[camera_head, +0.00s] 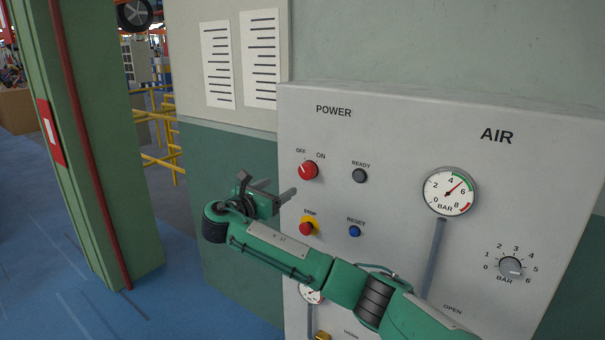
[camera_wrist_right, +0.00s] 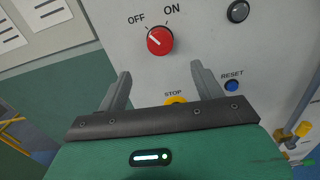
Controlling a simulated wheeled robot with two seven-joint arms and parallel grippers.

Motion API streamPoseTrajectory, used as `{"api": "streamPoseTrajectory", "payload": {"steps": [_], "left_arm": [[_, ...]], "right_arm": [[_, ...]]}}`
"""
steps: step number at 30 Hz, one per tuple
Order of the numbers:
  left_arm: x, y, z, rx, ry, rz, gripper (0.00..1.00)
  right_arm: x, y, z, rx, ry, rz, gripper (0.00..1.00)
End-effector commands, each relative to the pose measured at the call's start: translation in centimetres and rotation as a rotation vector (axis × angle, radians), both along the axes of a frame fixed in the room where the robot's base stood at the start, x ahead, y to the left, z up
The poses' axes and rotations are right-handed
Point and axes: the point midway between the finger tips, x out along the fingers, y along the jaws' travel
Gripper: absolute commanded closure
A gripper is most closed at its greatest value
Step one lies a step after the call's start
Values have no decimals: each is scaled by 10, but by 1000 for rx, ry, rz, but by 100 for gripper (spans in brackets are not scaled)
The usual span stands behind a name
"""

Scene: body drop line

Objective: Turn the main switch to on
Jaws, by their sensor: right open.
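The main switch (camera_head: 308,170) is a red round knob under the word POWER on the grey panel, with OFF at its upper left and ON at its upper right. In the right wrist view the red knob (camera_wrist_right: 160,41) has a white mark pointing up-left, towards OFF. My right gripper (camera_head: 270,192) is open and empty, in front of the panel, below and left of the knob in the head view. In the wrist view its two fingers (camera_wrist_right: 160,84) stand apart below the knob, not touching it. My left gripper is not in view.
The grey panel (camera_head: 400,125) also carries a dark READY lamp (camera_head: 359,176), a red STOP button (camera_head: 306,229) on yellow, a blue RESET button (camera_head: 354,231), an air gauge (camera_head: 449,192) and a BAR dial (camera_head: 510,266). A green pillar (camera_head: 95,130) stands at the left.

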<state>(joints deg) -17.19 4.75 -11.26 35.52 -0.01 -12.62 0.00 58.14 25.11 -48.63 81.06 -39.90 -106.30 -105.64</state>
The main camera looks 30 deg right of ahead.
Motion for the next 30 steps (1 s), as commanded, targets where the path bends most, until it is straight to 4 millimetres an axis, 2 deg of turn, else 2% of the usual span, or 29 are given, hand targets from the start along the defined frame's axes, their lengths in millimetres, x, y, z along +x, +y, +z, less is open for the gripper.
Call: {"api": "streamPoseTrajectory", "payload": {"steps": [9, 15, 21, 30], "left_arm": [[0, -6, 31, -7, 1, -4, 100], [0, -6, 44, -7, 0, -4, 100], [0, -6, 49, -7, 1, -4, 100], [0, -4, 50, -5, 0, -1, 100]], "right_arm": [[25, -62, 4, 1, 4, -2, 32], [39, -95, 2, 1, 3, -1, 32], [46, -112, 0, 2, 2, 1, 32], [48, -115, -1, 3, 0, 2, 32]]}}
